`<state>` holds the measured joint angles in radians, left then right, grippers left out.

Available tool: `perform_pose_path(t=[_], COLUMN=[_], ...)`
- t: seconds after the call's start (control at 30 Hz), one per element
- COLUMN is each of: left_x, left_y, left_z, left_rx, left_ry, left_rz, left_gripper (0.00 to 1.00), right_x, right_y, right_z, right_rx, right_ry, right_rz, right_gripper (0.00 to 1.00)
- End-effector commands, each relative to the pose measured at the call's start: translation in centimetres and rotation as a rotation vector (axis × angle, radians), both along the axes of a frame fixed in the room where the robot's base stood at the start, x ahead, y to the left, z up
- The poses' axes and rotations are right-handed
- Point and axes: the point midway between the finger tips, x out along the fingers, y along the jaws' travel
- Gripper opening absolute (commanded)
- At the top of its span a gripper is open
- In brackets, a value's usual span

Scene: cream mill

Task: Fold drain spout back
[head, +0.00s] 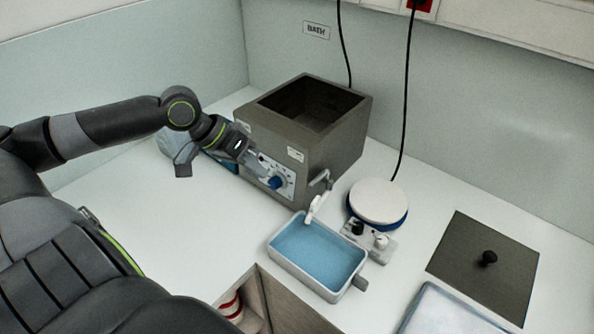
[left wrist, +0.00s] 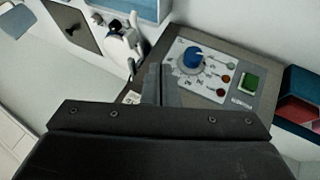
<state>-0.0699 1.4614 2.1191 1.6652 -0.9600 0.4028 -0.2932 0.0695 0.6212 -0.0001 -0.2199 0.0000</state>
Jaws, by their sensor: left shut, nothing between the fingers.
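The dark grey open bath (head: 345,140) stands on the white counter. Its drain spout (head: 322,181) is a thin grey pipe at the front right corner, with a white end that hangs down over the far rim of a tray of blue liquid (head: 359,261). My left gripper (head: 262,172) is shut and empty, in front of the bath's control panel (head: 285,186), left of the spout and apart from it. The left wrist view shows the shut fingers (left wrist: 158,85) beside the panel with its blue dial (left wrist: 193,57). My right gripper is out of view.
A round white-topped hotplate (head: 378,200) stands right of the spout, close to it. A dark lid with a black knob (head: 488,258) lies further right. A black cable (head: 405,100) runs down to the hotplate. Counter left of the tray is clear.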

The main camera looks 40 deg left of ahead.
Motion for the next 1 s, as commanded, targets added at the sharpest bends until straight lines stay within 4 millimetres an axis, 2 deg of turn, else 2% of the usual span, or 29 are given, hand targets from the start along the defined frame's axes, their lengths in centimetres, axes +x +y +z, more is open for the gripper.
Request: perform_pose_path(t=[0.1,0.2,0.27,0.4,0.5,0.57,0.67,0.87,1.0], left_x=[0.1,0.1,0.1,0.1,0.1,0.2,0.4,1.1,1.5], left_y=[0.0,0.0,0.0,0.0,-0.1,-0.1,-0.4,-1.2,-1.7], left_z=[0.3,0.3,0.3,0.3,0.2,0.0,-0.5,-1.7,-2.6], left_rx=[-0.004,-0.005,-0.005,-0.004,-0.005,-0.006,-0.009,-0.01,-0.01], left_ry=[0.001,0.001,0.001,0.001,0.0,0.0,-0.001,-0.003,-0.002], left_rz=[0.004,0.003,0.003,0.004,0.003,0.002,0.002,0.002,0.002], left_gripper=[0.0,0.0,0.0,0.0,0.0,0.0,0.0,0.0,0.0], right_x=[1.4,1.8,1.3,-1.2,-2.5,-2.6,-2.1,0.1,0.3], right_y=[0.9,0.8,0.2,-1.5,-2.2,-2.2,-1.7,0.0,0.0], right_z=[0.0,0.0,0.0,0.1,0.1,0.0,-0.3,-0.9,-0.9], right_rx=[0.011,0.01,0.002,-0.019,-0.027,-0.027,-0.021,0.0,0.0], right_ry=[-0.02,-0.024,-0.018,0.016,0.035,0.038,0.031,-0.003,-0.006], right_rz=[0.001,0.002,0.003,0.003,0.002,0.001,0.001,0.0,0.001], right_gripper=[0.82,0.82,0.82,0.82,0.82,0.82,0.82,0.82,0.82])
